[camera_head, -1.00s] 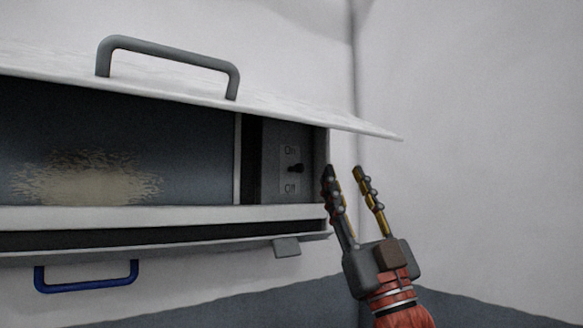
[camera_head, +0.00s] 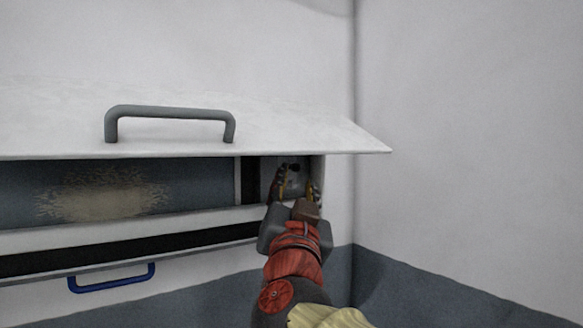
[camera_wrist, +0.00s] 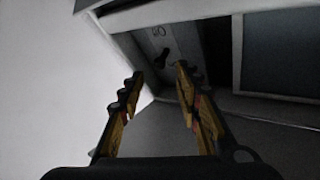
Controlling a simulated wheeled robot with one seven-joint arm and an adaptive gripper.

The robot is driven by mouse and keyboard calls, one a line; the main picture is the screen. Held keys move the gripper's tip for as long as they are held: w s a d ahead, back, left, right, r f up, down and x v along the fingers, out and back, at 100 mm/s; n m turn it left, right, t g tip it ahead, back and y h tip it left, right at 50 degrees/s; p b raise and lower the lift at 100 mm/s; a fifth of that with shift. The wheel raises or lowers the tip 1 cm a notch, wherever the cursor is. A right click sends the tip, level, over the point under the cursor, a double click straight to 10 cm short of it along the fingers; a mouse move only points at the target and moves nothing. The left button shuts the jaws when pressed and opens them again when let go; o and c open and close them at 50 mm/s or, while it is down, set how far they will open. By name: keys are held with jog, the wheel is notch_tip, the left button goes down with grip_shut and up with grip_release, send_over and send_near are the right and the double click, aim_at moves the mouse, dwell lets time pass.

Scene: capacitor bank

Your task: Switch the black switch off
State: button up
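The black switch (camera_head: 293,168) is a small dark knob on a grey plate at the right end of the open compartment. It shows in the wrist view (camera_wrist: 161,60) just past my fingertips, with part of a label beside it. My gripper (camera_head: 297,182) is at the compartment opening, in front of and slightly below the switch. Its two fingers stand apart with nothing between them; they show in the wrist view (camera_wrist: 159,76). Contact with the switch cannot be seen. The "Off" label is hidden behind my gripper in the head view.
A raised white flap (camera_head: 250,135) with a grey handle (camera_head: 170,111) hangs over the compartment. A lower drawer has a blue handle (camera_head: 112,277). The side wall (camera_head: 460,150) is close on the right. The compartment's lower ledge (camera_head: 110,233) runs beneath the opening.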

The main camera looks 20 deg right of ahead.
aim_at(296, 168)
jog(key=x, duration=0.6)
jog(key=shift+d, duration=0.1)
jog(key=shift+c, duration=1.3)
grip_shut()
